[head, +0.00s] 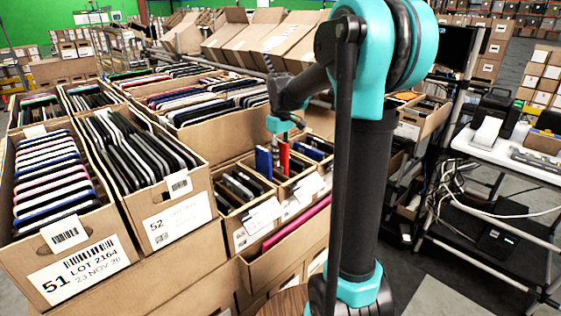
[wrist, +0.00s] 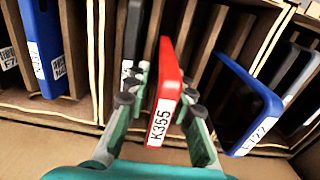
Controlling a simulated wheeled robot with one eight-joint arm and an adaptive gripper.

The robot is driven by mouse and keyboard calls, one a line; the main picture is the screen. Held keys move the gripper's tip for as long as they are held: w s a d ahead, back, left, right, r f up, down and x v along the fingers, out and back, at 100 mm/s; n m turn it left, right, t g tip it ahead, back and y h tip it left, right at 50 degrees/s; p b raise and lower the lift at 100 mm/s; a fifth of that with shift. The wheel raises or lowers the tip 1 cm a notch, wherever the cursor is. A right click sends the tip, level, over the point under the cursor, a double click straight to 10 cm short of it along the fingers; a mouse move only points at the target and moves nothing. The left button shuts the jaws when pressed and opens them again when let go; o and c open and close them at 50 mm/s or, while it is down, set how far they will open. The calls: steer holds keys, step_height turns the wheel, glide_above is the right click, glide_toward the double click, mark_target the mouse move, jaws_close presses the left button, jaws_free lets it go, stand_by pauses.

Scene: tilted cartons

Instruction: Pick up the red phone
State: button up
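In the head view the red phone (head: 284,158) shows as a narrow upright strip just below my gripper (head: 284,132), whose fingers are small and partly unclear there.
A blue phone (wrist: 250,105) leans close to my right finger, and another blue phone (wrist: 42,50) stands further left. A dark phone (wrist: 131,45) is just beside the left finger. Thin cardboard dividers separate the slots. Large cartons of phones (head: 185,215) stand to the left.

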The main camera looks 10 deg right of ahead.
jaws_close()
steer(key=shift+r, duration=0.2)
step_height(320, 180, up, 20)
steer(key=shift+f, duration=0.15)
stand_by(0.4)
steer(key=shift+r, duration=0.75)
stand_by(0.8)
steer(key=shift+r, duration=1.45)
